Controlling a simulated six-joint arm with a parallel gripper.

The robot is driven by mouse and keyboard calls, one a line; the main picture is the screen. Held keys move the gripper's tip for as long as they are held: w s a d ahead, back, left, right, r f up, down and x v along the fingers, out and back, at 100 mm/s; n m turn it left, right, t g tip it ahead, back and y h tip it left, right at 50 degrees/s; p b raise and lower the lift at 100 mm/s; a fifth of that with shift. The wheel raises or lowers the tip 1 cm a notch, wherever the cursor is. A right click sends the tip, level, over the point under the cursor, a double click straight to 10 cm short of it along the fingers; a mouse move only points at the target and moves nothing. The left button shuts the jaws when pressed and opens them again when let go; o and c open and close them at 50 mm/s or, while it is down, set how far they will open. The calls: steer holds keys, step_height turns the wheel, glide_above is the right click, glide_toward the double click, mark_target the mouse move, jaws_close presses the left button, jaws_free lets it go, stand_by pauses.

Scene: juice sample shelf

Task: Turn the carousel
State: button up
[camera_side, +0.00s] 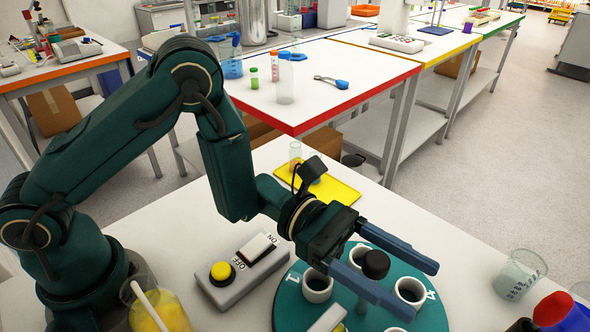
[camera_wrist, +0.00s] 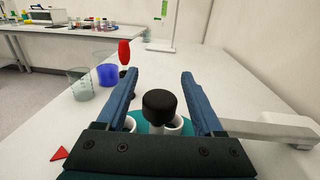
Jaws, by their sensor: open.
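The carousel (camera_side: 291,311) is a round teal disc on the white table, with white ring-shaped cup holders around it and numbers on its top. A black knob (camera_side: 376,264) stands up at its middle. My gripper (camera_side: 425,290) is open, with its two blue fingers apart above the disc, and the knob shows between them. The gripper body hides much of the disc there.
A grey switch box (camera_side: 240,272) with a yellow button and an ON/OFF rocker stands left of the carousel. A yellow tray (camera_side: 335,188) lies behind. A beaker (camera_side: 519,274) and red and blue items (camera_side: 560,312) stand at right. A beaker of yellow liquid (camera_side: 160,312) stands front left.

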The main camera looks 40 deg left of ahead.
jaws_close()
steer(key=shift+s, duration=0.1)
stand_by(1.2)
